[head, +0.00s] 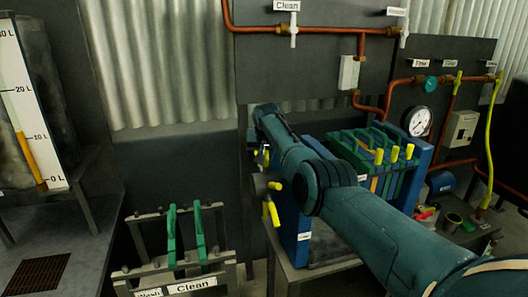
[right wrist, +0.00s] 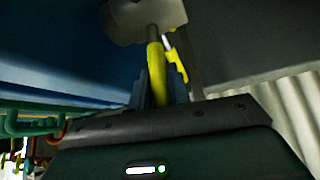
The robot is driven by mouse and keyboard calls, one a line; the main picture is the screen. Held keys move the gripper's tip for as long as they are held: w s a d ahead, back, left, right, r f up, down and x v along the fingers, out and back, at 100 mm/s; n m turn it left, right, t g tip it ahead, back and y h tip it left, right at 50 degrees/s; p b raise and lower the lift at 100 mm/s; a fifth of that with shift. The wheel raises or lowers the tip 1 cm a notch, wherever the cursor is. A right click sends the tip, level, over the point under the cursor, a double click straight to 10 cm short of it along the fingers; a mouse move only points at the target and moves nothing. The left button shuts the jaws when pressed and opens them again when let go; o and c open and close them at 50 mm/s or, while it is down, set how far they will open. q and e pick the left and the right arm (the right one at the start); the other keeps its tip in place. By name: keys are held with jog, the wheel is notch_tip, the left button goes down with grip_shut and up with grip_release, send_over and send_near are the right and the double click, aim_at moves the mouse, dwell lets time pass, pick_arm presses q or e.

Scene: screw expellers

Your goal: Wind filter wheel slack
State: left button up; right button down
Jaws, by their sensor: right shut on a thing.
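The filter press has blue end frames (head: 296,222), with several green plates (head: 350,150) between them. Its wheel has a grey hub (head: 259,186) on the press's left end and yellow handles (head: 272,212). In the right wrist view the grey hub (right wrist: 140,18) is at the top. My right gripper (right wrist: 161,88) is shut on one yellow handle (right wrist: 156,68); a second yellow piece (right wrist: 176,62) shows just beyond. In the head view my right arm reaches across the press, and the gripper at the wheel is small and partly hidden. My left gripper is not in view.
A rack (head: 205,278) labelled Wash and Clean holds green plates (head: 172,236) at the lower left. A gauge (head: 417,122) and copper pipes (head: 330,30) are behind and right. A level scale (head: 28,110) stands left. Floor space beside the wheel looks open.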

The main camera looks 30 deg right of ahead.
jog(key=shift+r, duration=0.1)
dwell(0.3)
jog(key=c, duration=1.3)
grip_release()
jog(key=shift+w, duration=0.1)
jog(key=shift+s+a+r+p, duration=0.15)
jog(key=shift+s+r+p, duration=0.1)
jog(key=shift+r+p, duration=0.35)
jog(key=b+v, duration=0.1)
jog(key=v, duration=1)
jog(key=shift+s+a+r, duration=0.1)
jog(key=shift+r, duration=0.2)
